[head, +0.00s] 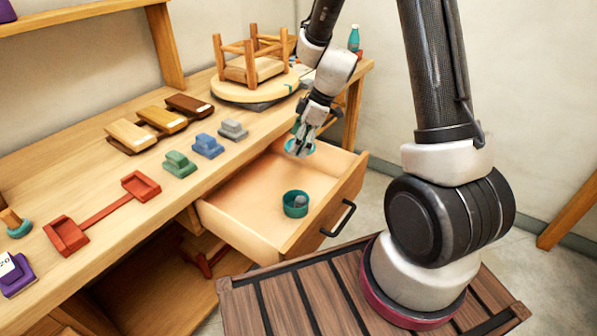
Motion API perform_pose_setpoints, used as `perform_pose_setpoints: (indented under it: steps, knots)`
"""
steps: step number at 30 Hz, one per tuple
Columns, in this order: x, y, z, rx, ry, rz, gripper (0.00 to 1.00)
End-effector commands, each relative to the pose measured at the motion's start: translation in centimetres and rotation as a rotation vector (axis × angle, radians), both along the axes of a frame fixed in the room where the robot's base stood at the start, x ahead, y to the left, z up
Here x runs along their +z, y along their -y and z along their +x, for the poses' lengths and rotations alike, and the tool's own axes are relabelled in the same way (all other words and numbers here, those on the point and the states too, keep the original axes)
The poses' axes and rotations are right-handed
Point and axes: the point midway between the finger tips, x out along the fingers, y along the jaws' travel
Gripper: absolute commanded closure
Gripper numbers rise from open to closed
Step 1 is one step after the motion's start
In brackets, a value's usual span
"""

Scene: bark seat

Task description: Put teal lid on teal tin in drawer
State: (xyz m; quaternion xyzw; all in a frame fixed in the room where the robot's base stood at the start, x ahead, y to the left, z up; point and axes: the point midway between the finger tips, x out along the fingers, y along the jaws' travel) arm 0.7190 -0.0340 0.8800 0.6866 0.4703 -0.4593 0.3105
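The teal tin (295,210) stands upright and open-topped in the pulled-out drawer (240,222), near its front right. A small grey thing shows inside the tin. My gripper (299,146) points down over the drawer's back part, above and behind the tin. A teal disc, which looks like the teal lid (290,147), is at its fingertips, and the fingers appear shut on it. The fingers cover part of the lid. The lid is apart from the tin.
The bench holds a round turntable (228,91) with an upturned wooden stool (252,70). Sanding blocks (180,165) in several colours and a red two-ended tray (66,236) lie to the left. A wood-handled teal piece (16,225) is at far left. The drawer floor around the tin is clear.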

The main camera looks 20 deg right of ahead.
Motion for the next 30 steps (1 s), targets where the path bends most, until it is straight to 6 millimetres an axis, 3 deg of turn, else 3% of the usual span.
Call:
perform_pose_setpoints:
  steps: [3, 9, 17, 30]
  knots:
    - [-2.9, -1.7, -3.2, 0.268, -0.006, 0.001, 0.38]
    - [-5.3, -3.5, -6.5, 0.57, 0.0, 0.001, 0.38]
    - [-6.9, -3.6, -7.0, 0.617, 0.003, -0.001, 0.38]
    - [-11.3, -3.6, -6.9, 0.614, 0.002, -0.002, 0.38]
